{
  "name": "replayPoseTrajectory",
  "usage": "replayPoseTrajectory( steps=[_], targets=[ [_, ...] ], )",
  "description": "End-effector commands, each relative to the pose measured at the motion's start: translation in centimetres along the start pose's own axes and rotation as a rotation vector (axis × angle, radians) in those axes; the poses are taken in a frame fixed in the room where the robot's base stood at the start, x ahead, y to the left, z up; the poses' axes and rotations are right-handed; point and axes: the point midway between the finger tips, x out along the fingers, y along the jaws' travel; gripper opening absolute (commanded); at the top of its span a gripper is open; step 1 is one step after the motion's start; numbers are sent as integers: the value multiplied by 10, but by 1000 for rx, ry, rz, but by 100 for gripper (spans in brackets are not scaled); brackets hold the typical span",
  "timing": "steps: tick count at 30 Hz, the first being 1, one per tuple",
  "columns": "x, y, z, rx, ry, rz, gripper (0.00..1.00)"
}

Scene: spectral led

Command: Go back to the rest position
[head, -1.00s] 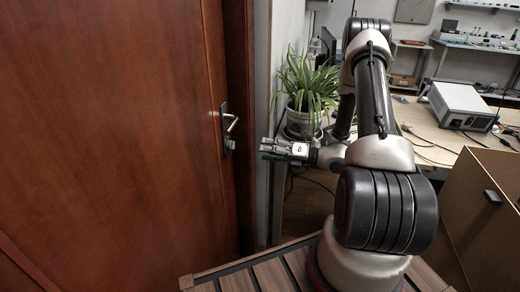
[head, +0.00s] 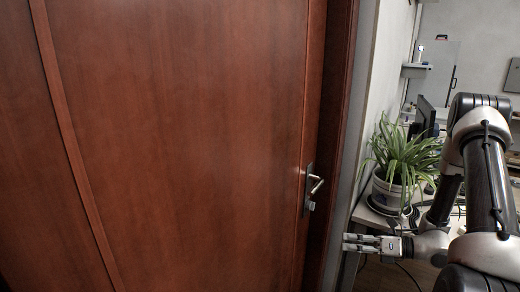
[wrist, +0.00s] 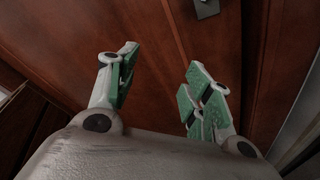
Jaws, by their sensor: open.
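My gripper (head: 362,243) is in the head view at the lower right, pointing left toward the door. In the wrist view my gripper (wrist: 165,85) shows its green-padded fingers spread apart, with nothing between them. The brown wooden door (head: 190,150) fills the left and middle of the head view and looks shut. Its metal handle (head: 315,186) is to the upper left of my gripper, apart from it. The door (wrist: 215,60) also lies beyond the fingers in the wrist view.
A potted plant (head: 400,160) in a white pot stands behind my gripper, near the arm. A dark monitor (head: 425,115) is behind the plant. A pale wall edge (head: 365,120) runs beside the door frame. Cables hang below the gripper.

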Motion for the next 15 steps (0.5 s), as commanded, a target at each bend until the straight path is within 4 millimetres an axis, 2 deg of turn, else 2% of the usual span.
replayPoseTrajectory(
  steps=[3, 6, 11, 15],
  targets=[
    [-20, 41, -21, -234, 192, 92, 50],
    [-37, 70, -30, -425, 333, 176, 50],
    [-71, 110, -32, -748, 557, 325, 50],
    [-107, 143, -24, -1073, 776, 485, 50]
  ],
)
